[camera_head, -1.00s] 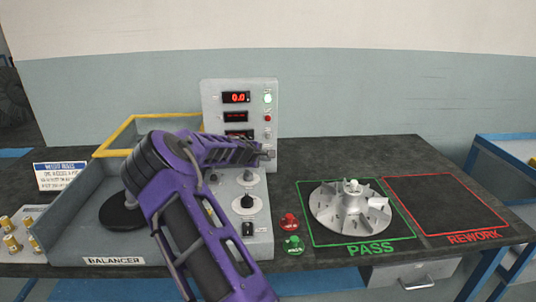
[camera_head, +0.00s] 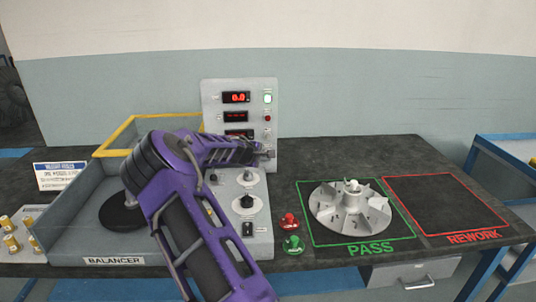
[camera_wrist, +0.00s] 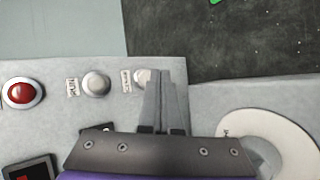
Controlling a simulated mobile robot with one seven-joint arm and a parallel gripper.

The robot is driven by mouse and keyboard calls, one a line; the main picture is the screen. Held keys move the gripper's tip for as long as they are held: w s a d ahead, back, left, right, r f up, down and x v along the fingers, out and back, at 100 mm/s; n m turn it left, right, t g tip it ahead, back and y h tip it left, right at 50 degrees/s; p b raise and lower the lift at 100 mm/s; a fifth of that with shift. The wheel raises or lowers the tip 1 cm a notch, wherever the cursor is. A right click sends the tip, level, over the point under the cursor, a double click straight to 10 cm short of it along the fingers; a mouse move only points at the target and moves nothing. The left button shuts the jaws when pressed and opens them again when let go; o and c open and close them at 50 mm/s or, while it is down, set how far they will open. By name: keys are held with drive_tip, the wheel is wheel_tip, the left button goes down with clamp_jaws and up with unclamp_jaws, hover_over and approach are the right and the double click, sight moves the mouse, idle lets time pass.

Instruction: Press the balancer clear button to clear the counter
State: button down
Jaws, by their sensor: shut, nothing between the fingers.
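The balancer's upright grey panel (camera_head: 211,98) has a red-digit display (camera_head: 236,97) and a column of controls on its right side. In the wrist view, a red button (camera_wrist: 22,93) and two pale round buttons sit in a row. The middle pale button (camera_wrist: 96,83) is clear of my gripper. The end pale button (camera_wrist: 141,76) is partly hidden behind my fingertips; its small label is too blurred to read. My gripper (camera_wrist: 163,82) is shut and empty, its tips over or beside that end button. Contact cannot be told. My gripper (camera_head: 271,155) also shows low at the panel's right edge.
A bladed metal impeller (camera_head: 350,208) stands in the green PASS square, right of my arm. The REWORK square (camera_head: 445,203) is empty. Red (camera_head: 288,221) and green (camera_head: 293,244) buttons sit on the bench. Knobs (camera_head: 246,203) are below my gripper.

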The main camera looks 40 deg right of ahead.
drive_tip(key=shift+w+d, duration=0.1)
drive_tip(key=shift+w, duration=0.05)
idle(0.5)
drive_tip(key=shift+w+d, duration=0.1)
drive_tip(key=shift+w, duration=0.1)
drive_tip(key=shift+w+d, duration=0.2)
drive_tip(key=shift+w, duration=0.15)
idle(0.6)
idle(0.4)
drive_tip(key=shift+s+a+b, duration=0.4)
drive_tip(key=shift+s+b, duration=0.1)
drive_tip(key=shift+s, duration=0.2)
drive_tip(key=shift+a, duration=0.1)
drive_tip(key=s, duration=0.1)
drive_tip(key=s+a+b, duration=0.1)
drive_tip(key=s+a, duration=0.1)
drive_tip(key=s, duration=0.1)
drive_tip(key=shift+s+a, duration=0.1)
drive_tip(key=shift+a, duration=0.15)
